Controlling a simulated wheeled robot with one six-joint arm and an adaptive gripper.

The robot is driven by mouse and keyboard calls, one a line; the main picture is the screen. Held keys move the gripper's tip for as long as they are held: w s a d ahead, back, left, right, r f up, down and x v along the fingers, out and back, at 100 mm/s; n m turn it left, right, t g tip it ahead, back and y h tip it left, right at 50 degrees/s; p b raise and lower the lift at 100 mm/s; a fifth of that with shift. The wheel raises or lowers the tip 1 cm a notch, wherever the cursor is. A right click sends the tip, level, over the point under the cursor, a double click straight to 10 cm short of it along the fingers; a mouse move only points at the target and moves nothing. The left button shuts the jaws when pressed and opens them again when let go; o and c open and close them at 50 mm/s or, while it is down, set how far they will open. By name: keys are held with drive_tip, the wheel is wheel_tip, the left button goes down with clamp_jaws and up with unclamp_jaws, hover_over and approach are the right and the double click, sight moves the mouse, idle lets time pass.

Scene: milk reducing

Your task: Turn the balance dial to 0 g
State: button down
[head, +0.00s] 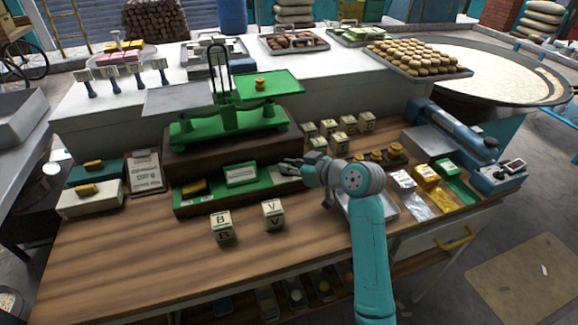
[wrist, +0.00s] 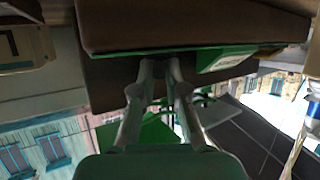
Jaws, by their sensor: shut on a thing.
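The green balance (head: 228,125) stands on a brown block, with a yellow weight (head: 260,84) on its right-hand green pan (head: 268,85). A low green-faced panel (head: 220,200) with a white label plate (head: 241,175) lies in front of the block. My gripper (head: 285,164) reaches in from the right to the panel's right end. In the wrist view, my gripper's fingers (wrist: 163,70) close together on a small dark part at the green face, which looks like the balance dial. The fingers mostly hide it, and I cannot read its setting.
Two lettered blocks (head: 222,226) (head: 273,214) stand on the wooden bench in front of the panel. Several more blocks (head: 340,130) stand behind my gripper. A metal tray (head: 385,205) lies under my arm. The bench's front left is clear.

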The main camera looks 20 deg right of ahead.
drive_tip(key=c, duration=1.2)
unclamp_jaws()
wheel_tip(320, 180, up, 10)
